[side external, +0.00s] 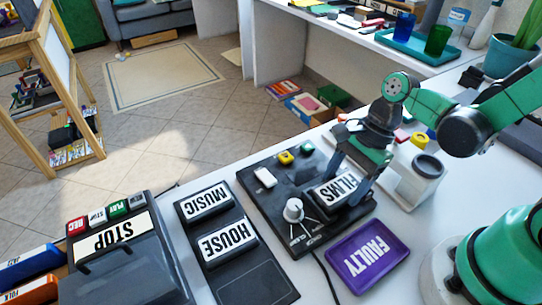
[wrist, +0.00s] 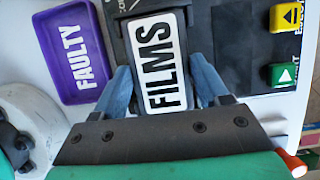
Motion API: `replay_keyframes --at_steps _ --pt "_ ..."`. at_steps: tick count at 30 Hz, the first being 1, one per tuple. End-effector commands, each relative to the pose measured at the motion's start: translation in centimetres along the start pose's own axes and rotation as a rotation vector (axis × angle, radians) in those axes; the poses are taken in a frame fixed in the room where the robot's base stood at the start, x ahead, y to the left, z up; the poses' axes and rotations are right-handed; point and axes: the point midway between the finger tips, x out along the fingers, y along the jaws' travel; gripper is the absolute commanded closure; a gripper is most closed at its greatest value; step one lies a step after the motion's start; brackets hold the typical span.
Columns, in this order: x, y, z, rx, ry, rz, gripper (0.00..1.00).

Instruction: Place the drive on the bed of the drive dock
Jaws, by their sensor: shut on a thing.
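The drive is a dark block with a white FILMS label (side external: 335,190), and it also shows in the wrist view (wrist: 163,62). My gripper (wrist: 162,84) is shut on it, with a blue-grey finger at each long side. The drive dock (side external: 270,213) is a black unit on the white table, with buttons along its far edge and a white knob at its near end. The drive is over the dock's right part in the side view. The drive and fingers hide the surface below, so I cannot tell whether it touches the bed.
A purple FAULTY tray (side external: 367,256) lies empty just right of the dock. A black holder (side external: 258,281) left of the dock carries drives labelled MUSIC (side external: 208,201) and HOUSE (side external: 228,242). A STOP machine (side external: 125,270) stands farther left. A white container (side external: 418,180) stands behind my gripper.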

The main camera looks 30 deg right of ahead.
Motion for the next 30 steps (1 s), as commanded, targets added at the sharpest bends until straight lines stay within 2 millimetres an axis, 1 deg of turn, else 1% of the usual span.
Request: replay_keyframes --at_steps 6,7,10,19,23,26,30 --pt "0.2 0.0 -0.1 0.0 0.0 0.0 0.94" --pt "0.3 0.0 -0.1 0.0 0.0 0.0 0.29" --pt "0.2 0.0 -0.1 0.0 0.0 0.0 0.01" --pt "0.2 0.0 -0.1 0.0 0.0 0.0 0.01" --pt "-0.1 0.0 0.0 0.0 0.0 0.0 0.01" --pt "-1.0 -0.1 0.0 0.003 0.0 -0.001 0.01" --pt "-2.7 0.0 0.0 0.003 0.0 -0.001 0.01"
